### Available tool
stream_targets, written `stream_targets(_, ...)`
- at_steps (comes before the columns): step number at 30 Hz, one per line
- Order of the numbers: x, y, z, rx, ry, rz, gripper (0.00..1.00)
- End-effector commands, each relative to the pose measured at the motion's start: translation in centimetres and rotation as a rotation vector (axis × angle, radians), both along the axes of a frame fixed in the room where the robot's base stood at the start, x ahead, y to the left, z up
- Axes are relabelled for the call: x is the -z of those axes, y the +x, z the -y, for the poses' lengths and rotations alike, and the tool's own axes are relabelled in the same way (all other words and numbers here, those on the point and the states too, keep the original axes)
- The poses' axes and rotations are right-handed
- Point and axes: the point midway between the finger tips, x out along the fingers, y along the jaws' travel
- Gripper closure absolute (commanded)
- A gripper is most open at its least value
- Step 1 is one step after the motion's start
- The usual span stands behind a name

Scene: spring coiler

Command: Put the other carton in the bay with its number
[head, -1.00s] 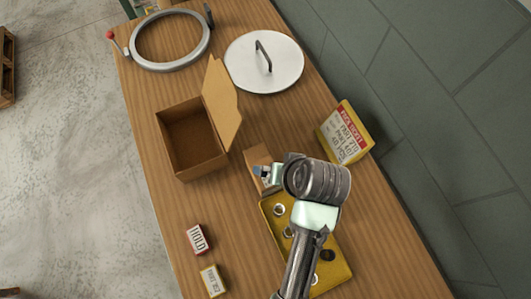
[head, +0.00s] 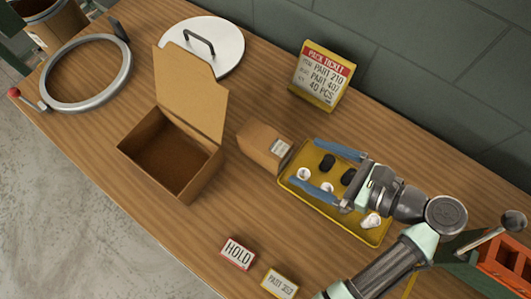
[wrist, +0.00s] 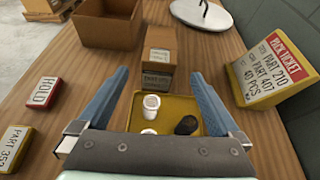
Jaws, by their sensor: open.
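A small closed brown carton (head: 262,146) lies on the wooden bench, just beyond the yellow tray. It also shows in the wrist view (wrist: 160,50), with a white label on its near end; the label's number is too small to read surely. My gripper (head: 307,166) is open and empty over the tray, its two blue fingers pointing at the carton. In the wrist view the carton stands between and beyond the fingertips (wrist: 158,75). I cannot make out a numbered bay for it. A pack ticket (head: 321,75) reads part 210, part 407, 40 pcs.
An open cardboard box (head: 150,150) with its flap up stands left of the carton. The yellow tray (head: 350,230) holds several white and black pieces. A HOLD block (head: 238,253) and a part-number block (head: 279,284) lie in front. A round lid (head: 225,50) and metal ring (head: 50,95) lie behind.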

Motion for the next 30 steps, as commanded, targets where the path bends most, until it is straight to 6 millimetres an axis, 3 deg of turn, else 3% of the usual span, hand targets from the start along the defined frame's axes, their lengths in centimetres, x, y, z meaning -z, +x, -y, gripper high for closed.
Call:
stream_targets(4, 0.4, 0.5, -0.9, 0.01, 0.037, -0.019, 0.0)
stream_targets(12, 2.2, 3.2, -4.6, 0.01, 0.033, -0.018, 0.0)
stream_targets(20, 3.0, 4.3, -6.1, 0.013, 0.032, -0.017, 0.0)
stream_targets(30, 4.6, 6.6, -9.5, 0.012, 0.032, -0.016, 0.0)
